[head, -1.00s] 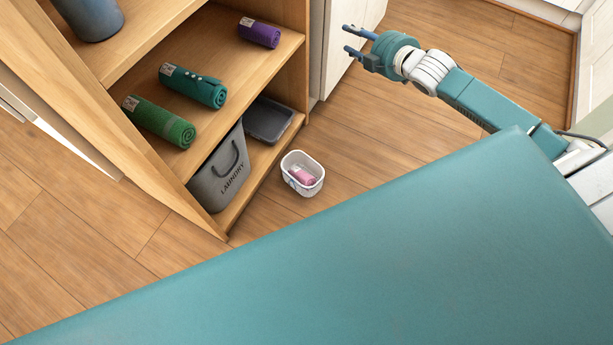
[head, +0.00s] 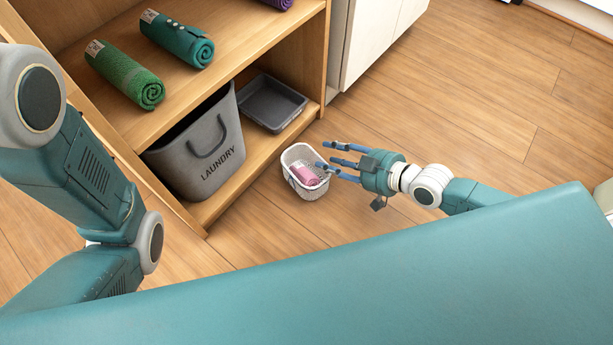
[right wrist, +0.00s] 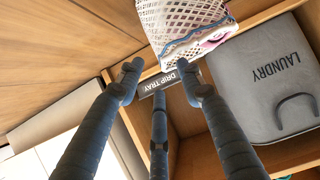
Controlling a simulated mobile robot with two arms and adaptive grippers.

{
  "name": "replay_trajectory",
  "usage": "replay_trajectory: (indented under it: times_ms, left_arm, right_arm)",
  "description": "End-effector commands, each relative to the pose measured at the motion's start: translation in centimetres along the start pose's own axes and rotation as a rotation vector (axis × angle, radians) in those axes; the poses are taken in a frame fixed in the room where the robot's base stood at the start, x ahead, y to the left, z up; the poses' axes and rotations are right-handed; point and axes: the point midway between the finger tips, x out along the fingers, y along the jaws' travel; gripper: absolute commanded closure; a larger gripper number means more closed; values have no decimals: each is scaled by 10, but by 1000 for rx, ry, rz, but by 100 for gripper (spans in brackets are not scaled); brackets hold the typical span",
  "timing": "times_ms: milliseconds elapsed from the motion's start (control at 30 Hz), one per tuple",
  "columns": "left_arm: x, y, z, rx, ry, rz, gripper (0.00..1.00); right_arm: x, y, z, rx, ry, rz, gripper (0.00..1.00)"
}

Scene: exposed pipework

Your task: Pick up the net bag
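A small white container with openwork mesh walls (head: 297,185) stands on the floor in front of the shelf, with a pink rolled item (head: 305,175) inside. I cannot tell whether the net bag is this container or something in it. In the right wrist view the white mesh (right wrist: 185,20) shows at the top, with a blue-grey edge and some pink. My right gripper (head: 328,158) is open and empty, its fingers pointing left just beside the container's right side. The open fingers also show in the right wrist view (right wrist: 158,80). My left gripper is out of view.
The wooden shelf (head: 258,172) holds a grey laundry bin (head: 198,150) and a dark tray (head: 270,103) below, with green (head: 122,72) and teal (head: 178,38) rolled towels above. A white cabinet (head: 372,35) stands behind. The floor (head: 480,100) to the right is clear.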

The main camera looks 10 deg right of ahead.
Motion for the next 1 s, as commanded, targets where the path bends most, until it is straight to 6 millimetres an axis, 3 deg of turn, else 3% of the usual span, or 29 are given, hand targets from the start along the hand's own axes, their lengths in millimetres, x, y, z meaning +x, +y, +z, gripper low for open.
replay_trajectory:
  times_ms: [400, 767, 800, 1000]
  left_arm:
    - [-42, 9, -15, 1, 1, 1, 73]
    - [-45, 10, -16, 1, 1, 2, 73]
    - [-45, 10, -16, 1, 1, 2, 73]
    - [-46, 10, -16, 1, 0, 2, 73]
  right_arm:
    - [45, 3, -1, 0, 4, 1, 63]
    - [53, 3, -4, -2, -1, 1, 63]
    - [53, 3, -4, -2, -1, 1, 65]
    - [53, 3, -4, -2, -1, 1, 100]
